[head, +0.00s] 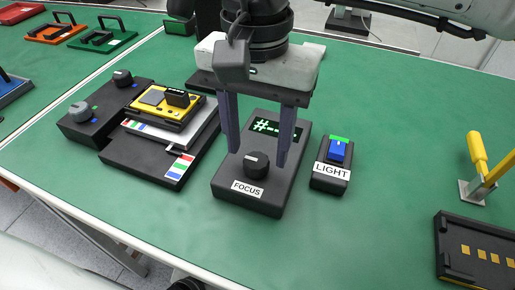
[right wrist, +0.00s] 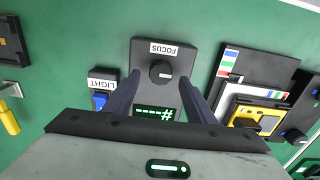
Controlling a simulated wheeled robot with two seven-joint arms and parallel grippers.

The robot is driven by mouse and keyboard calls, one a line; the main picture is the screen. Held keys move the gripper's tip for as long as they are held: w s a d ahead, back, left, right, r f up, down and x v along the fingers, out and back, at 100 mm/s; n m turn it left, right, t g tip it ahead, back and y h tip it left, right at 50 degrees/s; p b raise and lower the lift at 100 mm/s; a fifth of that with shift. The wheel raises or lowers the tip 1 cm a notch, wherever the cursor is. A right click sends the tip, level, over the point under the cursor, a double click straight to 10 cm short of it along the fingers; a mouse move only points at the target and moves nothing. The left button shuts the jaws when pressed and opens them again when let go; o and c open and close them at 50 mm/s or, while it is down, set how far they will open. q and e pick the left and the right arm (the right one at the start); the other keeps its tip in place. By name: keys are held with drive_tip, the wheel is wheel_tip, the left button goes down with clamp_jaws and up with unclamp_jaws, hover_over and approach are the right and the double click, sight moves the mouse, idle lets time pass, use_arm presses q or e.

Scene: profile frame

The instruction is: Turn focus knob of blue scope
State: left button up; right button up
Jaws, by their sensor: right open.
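The focus knob (head: 256,168) is a round black knob with a white mark, on a dark box (head: 232,196) labelled FOCUS. The box has a small green-lit display (head: 288,131) behind the knob. My right gripper (head: 257,158) points down over this box, open, with its fingers apart. In the right wrist view the knob (right wrist: 161,73) shows between the two fingertips (right wrist: 160,76), with nothing held. I cannot tell whether the fingers touch the box. No blue scope body can be made out. My left gripper is not in view.
A LIGHT box (head: 331,180) with a blue switch (head: 338,150) stands close to the right. A dark stepped unit with a yellow device (head: 154,111) and two knobs stands left. A yellow-handled clamp (head: 477,150) and black tray (head: 455,262) are far right. Green mat (head: 390,190) between is clear.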

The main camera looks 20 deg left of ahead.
drive_tip(key=shift+f, duration=1.15)
drive_tip(key=c, duration=1)
drive_tip(key=shift+c, duration=0.2)
